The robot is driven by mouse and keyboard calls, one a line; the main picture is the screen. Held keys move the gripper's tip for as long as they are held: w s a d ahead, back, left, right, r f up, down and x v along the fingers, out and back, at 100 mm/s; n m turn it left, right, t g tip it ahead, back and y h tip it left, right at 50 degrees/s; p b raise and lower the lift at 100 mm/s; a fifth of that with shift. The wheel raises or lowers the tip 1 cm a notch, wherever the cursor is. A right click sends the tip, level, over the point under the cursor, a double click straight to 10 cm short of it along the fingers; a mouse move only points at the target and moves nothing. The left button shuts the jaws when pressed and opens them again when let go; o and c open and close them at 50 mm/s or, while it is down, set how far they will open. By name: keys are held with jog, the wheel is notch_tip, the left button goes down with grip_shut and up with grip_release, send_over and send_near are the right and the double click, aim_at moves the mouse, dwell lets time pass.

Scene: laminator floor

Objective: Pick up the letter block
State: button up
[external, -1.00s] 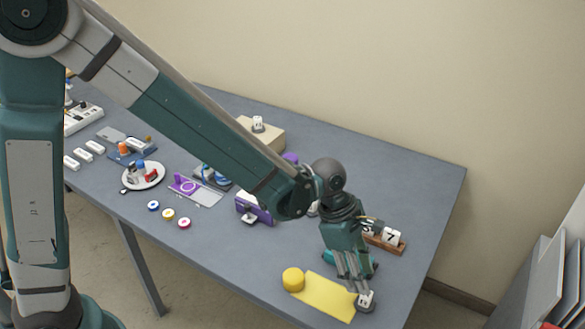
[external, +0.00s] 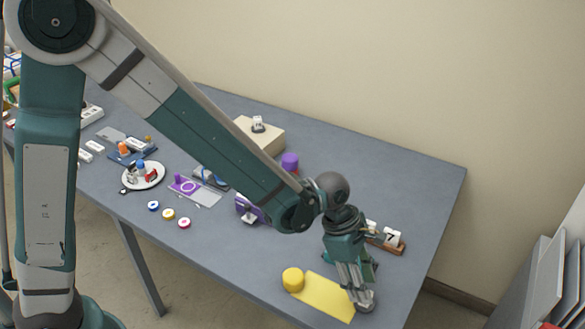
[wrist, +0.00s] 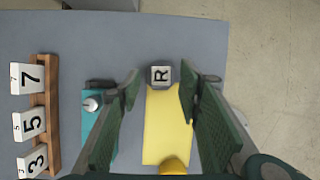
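The letter block (wrist: 161,76), a small pale cube with a black R in a dark frame on its top, sits at the end of a flat yellow piece (wrist: 164,128). My gripper (wrist: 160,84) is open in the wrist view. Its two fingers lie on either side of the block, with a visible gap on each side. In the external view my gripper (external: 362,300) points down at the right end of the yellow piece (external: 325,295), and its fingers largely hide the block. I cannot tell their exact height above the table.
A yellow cylinder (external: 293,280) stands at the yellow piece's other end. A teal object with a silver knob (wrist: 92,103) lies close to the left finger. A wooden rack (wrist: 53,118) holds number tiles. The table edge (wrist: 226,48) is near on the right.

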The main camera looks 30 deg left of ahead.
jog(key=shift+x, duration=2.05)
jog(key=shift+s, duration=0.1)
grip_shut()
jog(key=shift+r, duration=0.1)
jog(key=shift+r+p, duration=0.4)
jog(key=shift+r, duration=4.5)
